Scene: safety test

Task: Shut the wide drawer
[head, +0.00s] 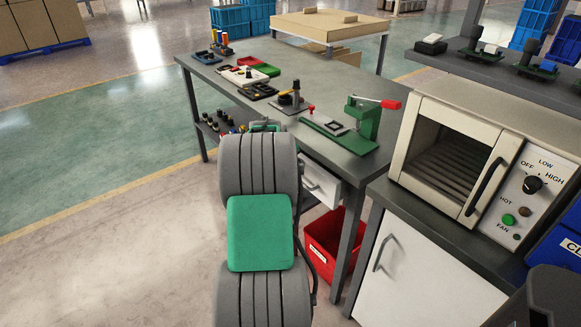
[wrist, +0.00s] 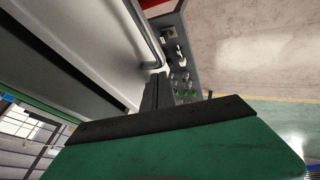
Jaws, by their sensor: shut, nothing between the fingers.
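The wide drawer (head: 320,184) is white with a grey bar handle and sits under the dark workbench top (head: 330,75). Its front appears to stand out from under the bench. My arm covers its left part, so how far it is out is unclear. In the wrist view a large pale panel (wrist: 75,35), which looks like the drawer, fills the upper left with a grey handle (wrist: 151,40) at its right edge. My gripper (head: 264,126) is beyond my arm at the bench's front edge, mostly hidden. Its dark fingers (wrist: 153,93) are together and empty, close to the handle; contact cannot be told.
A red bin (head: 325,238) stands on the floor under the drawer, beside a bench leg. A lower shelf (head: 212,128) holds several small items. A green press (head: 362,122) stands on the bench. A white cabinet (head: 415,275) with an oven (head: 470,150) is at right. The left floor is clear.

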